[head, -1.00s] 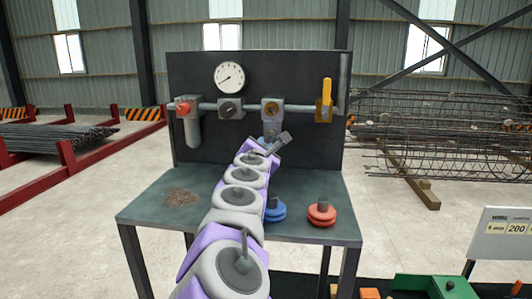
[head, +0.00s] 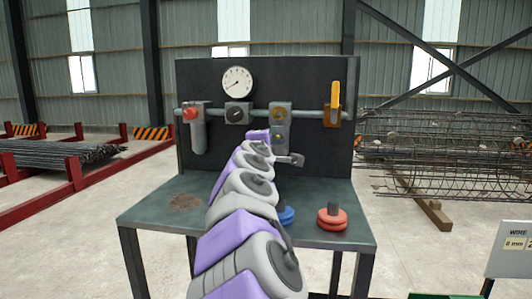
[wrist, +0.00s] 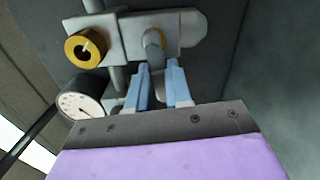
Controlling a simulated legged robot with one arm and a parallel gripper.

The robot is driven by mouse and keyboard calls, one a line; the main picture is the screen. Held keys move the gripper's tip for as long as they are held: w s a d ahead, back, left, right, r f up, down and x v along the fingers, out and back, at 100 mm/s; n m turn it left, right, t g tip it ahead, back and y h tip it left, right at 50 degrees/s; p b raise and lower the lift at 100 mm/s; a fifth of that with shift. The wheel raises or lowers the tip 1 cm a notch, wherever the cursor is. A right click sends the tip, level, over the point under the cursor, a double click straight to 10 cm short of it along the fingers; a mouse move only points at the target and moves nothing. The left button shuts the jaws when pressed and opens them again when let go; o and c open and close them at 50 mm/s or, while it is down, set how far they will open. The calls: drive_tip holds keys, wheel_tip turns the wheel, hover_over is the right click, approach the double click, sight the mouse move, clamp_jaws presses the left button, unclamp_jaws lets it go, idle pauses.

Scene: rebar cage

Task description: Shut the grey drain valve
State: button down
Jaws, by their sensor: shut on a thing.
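The grey drain valve (wrist: 153,42) shows in the wrist view as a small rounded grey piece on the grey filter body (wrist: 190,28). My gripper (wrist: 158,67) has its two blue fingers on either side of it, shut on it. The tips partly cover it, so its exact angle is hard to tell. In the head view the filter body (head: 281,140) hangs below a block with a brass fitting (head: 279,115). My arm hides most of the valve and fingers there.
A pressure gauge (head: 237,82), a red knob (head: 190,113), a black knob (head: 237,113) and a yellow lever (head: 335,96) sit along the panel (head: 330,150). A red disc-shaped piece (head: 332,218) and a blue one (head: 286,215) stand on the bench (head: 160,210).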

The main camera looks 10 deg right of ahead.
drive_tip(key=shift+m+b, duration=0.3)
drive_tip(key=shift+m, duration=0.3)
drive_tip(key=c, duration=1)
unclamp_jaws()
drive_tip(key=shift+r, duration=0.1)
drive_tip(key=shift+c, duration=0.2)
drive_tip(key=shift+s+a, duration=0.1)
